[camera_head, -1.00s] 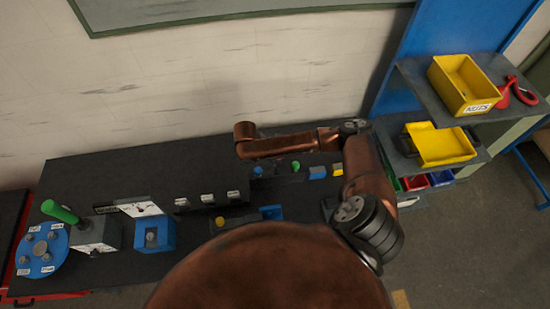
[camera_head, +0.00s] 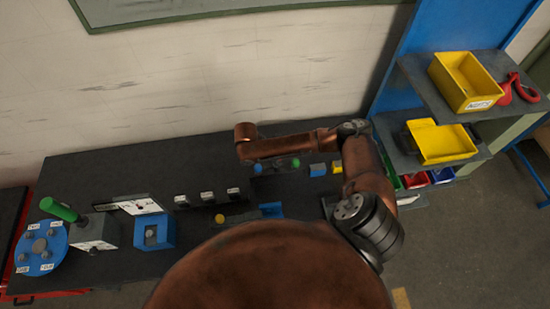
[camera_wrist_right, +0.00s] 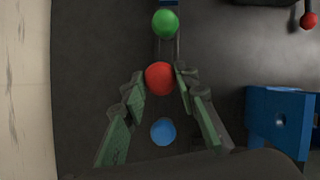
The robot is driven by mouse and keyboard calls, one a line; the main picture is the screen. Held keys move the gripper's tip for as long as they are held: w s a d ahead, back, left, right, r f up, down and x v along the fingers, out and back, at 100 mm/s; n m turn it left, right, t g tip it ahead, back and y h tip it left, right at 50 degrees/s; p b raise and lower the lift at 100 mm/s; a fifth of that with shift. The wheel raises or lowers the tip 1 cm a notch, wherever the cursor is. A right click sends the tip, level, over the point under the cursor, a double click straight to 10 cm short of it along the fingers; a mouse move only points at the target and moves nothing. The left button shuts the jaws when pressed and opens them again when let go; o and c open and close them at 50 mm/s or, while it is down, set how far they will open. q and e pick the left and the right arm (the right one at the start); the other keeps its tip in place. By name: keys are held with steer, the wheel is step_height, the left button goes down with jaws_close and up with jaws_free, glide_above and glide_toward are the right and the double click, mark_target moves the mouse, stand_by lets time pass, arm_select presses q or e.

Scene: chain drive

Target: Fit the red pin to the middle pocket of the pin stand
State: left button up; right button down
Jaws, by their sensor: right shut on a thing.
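In the right wrist view the round red head of the red pin (camera_wrist_right: 160,77) is between the fingertips of my right gripper (camera_wrist_right: 160,84), which is shut on it. A green pin (camera_wrist_right: 165,24) is above it in the picture and a blue pin (camera_wrist_right: 162,131) below, in one row. The red head looks a little larger than the others. Its lower end and the middle pocket are hidden. In the head view the blue pin (camera_head: 258,168) and green pin (camera_head: 295,163) show at the pin stand (camera_head: 278,169), mostly covered by my right arm. My left gripper is not seen.
The head view shows blue fixtures (camera_head: 155,232), a yellow knob (camera_head: 219,218), and shelves with yellow bins (camera_head: 440,144).

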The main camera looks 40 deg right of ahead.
steer(key=shift+f+b, duration=0.8)
steer(key=shift+f, duration=1.5)
steer(key=c, duration=1.4)
jaws_free()
steer(key=shift+c, duration=0.2)
steer(key=v, duration=1.2)
steer(key=shift+a, duration=0.1)
